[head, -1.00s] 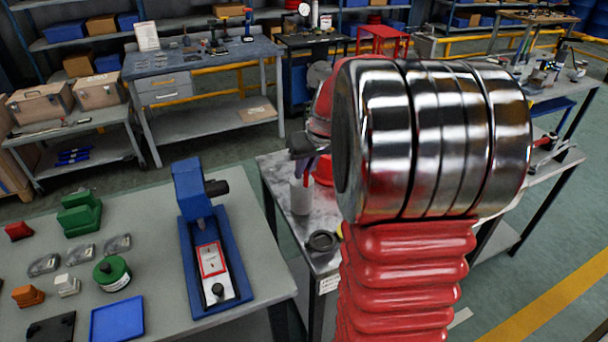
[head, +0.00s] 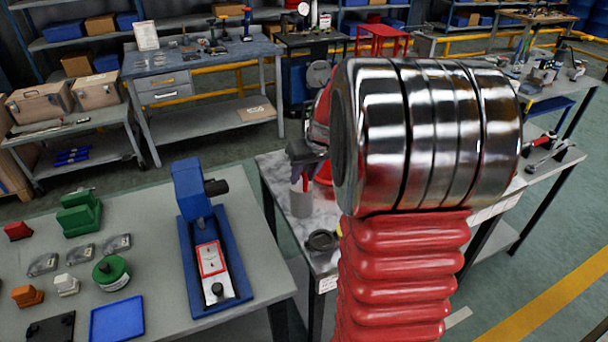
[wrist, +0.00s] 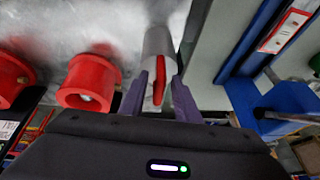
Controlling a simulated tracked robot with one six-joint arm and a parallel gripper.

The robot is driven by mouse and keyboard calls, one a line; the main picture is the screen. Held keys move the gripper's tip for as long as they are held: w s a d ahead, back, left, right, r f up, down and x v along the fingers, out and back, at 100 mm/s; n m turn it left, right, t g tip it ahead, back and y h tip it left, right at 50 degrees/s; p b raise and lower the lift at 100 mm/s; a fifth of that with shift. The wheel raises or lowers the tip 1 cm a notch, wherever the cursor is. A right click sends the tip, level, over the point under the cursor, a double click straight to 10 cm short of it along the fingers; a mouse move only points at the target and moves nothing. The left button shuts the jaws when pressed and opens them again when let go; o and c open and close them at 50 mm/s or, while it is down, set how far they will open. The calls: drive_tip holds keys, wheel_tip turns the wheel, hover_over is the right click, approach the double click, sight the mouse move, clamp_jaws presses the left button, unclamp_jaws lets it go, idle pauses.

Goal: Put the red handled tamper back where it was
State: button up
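My gripper (wrist: 159,92) has two purple fingers, spread apart, in the wrist view. A narrow red piece (wrist: 159,80), possibly the tamper's handle, shows between them with a gap on each side. It lies against or in a grey cylinder (wrist: 157,43). In the head view my gripper (head: 304,178) is just above the grey cylinder (head: 302,199), which stands upright on the metal-topped table (head: 272,170). A bit of red shows between the fingers there too. The tamper's lower part is hidden, and I cannot tell whether it is inside the cylinder.
Two red flanged rings (wrist: 88,82) stand beside the cylinder in the wrist view. A dark round cup (head: 322,241) is near the table's front edge. A blue press (head: 205,240) stands on the left bench. My arm hides much of the table.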

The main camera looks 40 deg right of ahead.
drive_tip(key=shift+r, duration=0.1)
drive_tip(key=v, duration=1.2)
idle(0.4)
drive_tip(key=s+a+n, duration=0.1)
drive_tip(key=s+a, duration=0.2)
drive_tip(key=a, duration=0.5)
drive_tip(key=s+a, duration=0.2)
drive_tip(key=a, duration=0.5)
drive_tip(key=s+a+f+n+t, duration=0.1)
drive_tip(key=s+a+f, duration=0.2)
drive_tip(key=s+a, duration=0.8)
drive_tip(key=shift+a+n, duration=0.35)
drive_tip(key=shift+n, duration=0.05)
